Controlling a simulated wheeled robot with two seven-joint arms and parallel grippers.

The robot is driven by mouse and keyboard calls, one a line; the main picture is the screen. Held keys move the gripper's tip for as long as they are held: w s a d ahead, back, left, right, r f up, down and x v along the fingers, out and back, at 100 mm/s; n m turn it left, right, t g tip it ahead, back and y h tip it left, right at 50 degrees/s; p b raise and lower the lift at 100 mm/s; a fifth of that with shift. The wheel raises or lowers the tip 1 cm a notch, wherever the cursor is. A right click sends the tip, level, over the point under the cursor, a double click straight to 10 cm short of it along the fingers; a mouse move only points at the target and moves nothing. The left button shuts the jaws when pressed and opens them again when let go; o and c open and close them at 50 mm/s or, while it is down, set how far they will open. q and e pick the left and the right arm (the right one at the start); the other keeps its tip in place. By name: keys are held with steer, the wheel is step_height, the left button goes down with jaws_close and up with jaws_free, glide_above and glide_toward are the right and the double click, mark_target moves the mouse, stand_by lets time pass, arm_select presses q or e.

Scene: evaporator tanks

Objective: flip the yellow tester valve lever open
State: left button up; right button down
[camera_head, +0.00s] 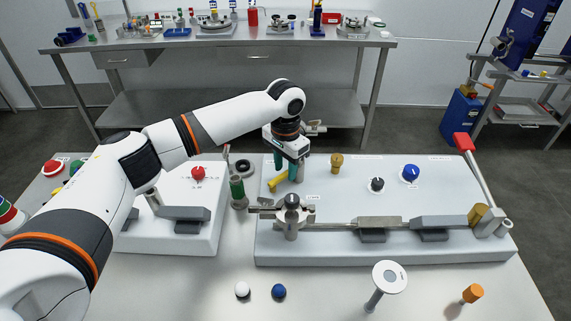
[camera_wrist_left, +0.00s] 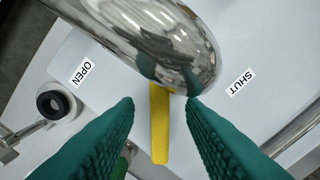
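The yellow tester valve lever (camera_head: 278,181) sits on the white panel at the left of the large board. In the left wrist view the lever (camera_wrist_left: 159,125) points down the picture, its upper end beneath a polished metal body (camera_wrist_left: 165,40). An OPEN label (camera_wrist_left: 82,74) lies left of it and a SHUT label (camera_wrist_left: 241,82) right. My left gripper (camera_head: 288,167) is above the lever with its green fingers pointing down. In the wrist view its fingertips (camera_wrist_left: 160,102) are apart, one on each side of the lever, with a gap on both sides.
A metal clamp post (camera_head: 291,218) stands just in front of the lever, and a green-handled valve (camera_head: 238,188) to its left. A red knob (camera_head: 198,173) is on the left board. A white-topped stand (camera_head: 389,277) and small balls are on the front table.

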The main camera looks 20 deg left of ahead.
arm_select(q)
steer(key=shift+f, duration=0.2)
steer(key=shift+c, duration=0.2)
jaws_close()
steer(key=shift+r, duration=0.1)
